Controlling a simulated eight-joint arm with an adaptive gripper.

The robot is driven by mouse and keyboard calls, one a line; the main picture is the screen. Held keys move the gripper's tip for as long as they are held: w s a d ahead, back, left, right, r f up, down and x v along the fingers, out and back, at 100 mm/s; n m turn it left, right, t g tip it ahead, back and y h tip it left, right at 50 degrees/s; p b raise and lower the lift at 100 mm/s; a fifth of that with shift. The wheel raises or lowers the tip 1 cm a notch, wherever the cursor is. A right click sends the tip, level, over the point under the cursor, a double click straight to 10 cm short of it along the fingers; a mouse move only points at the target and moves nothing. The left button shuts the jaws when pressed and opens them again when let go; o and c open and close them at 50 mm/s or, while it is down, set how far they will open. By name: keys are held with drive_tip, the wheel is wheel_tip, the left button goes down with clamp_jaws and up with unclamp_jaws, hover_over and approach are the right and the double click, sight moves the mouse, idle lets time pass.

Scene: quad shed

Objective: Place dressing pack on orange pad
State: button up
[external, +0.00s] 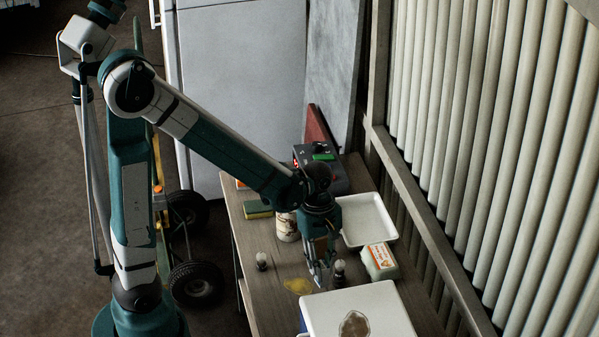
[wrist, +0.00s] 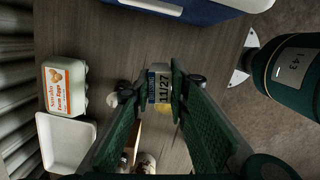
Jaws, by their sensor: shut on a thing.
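My gripper (external: 321,284) points down over the wooden table, near its front part. In the wrist view its green fingers (wrist: 164,95) are closed on a small white and blue pack marked 11/27 (wrist: 164,88), which looks like the dressing pack. In the external view the fingers mostly hide it. I cannot tell for sure whether it touches the table. A small orange piece (external: 241,184) shows at the table's far left edge, behind a green and yellow sponge; it may be the orange pad. The wrist view shows an orange-tan strip (wrist: 134,138) partly behind a finger; I cannot tell what it is.
Two small bulbs (external: 261,260) (external: 340,269) flank my gripper. A cooler with a white lid (external: 375,300) stands in front. An egg carton (external: 380,261) and white tray (external: 367,220) are right. A jar (external: 287,226), sponge (external: 258,210) and grey device (external: 325,168) stand behind. A yellow patch (external: 297,286) lies nearby.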

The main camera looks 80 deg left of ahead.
wheel_tip(320, 180, up, 8)
drive_tip(key=shift+f, duration=0.1)
drive_tip(key=w+a+r+n+p, duration=0.15)
drive_tip(key=a+n, duration=0.25)
drive_tip(key=a, duration=1.2)
drive_tip(key=w+a+r+n+p, duration=0.15)
drive_tip(key=a+n, duration=0.25)
drive_tip(key=a, duration=1.2)
drive_tip(key=s+a+f+n+t+y+p, duration=0.15)
drive_tip(key=s+a+n, duration=0.4)
drive_tip(key=a, duration=1.05)
drive_tip(key=s+a+f+n+p, duration=0.1)
drive_tip(key=s+a+n+p, duration=0.1)
drive_tip(key=s+a, duration=0.95)
drive_tip(key=w+a+f, duration=0.3)
drive_tip(key=w+f, duration=0.1)
drive_tip(key=f, duration=0.1)
drive_tip(key=shift+a, duration=0.25)
wheel_tip(320, 180, down, 6)
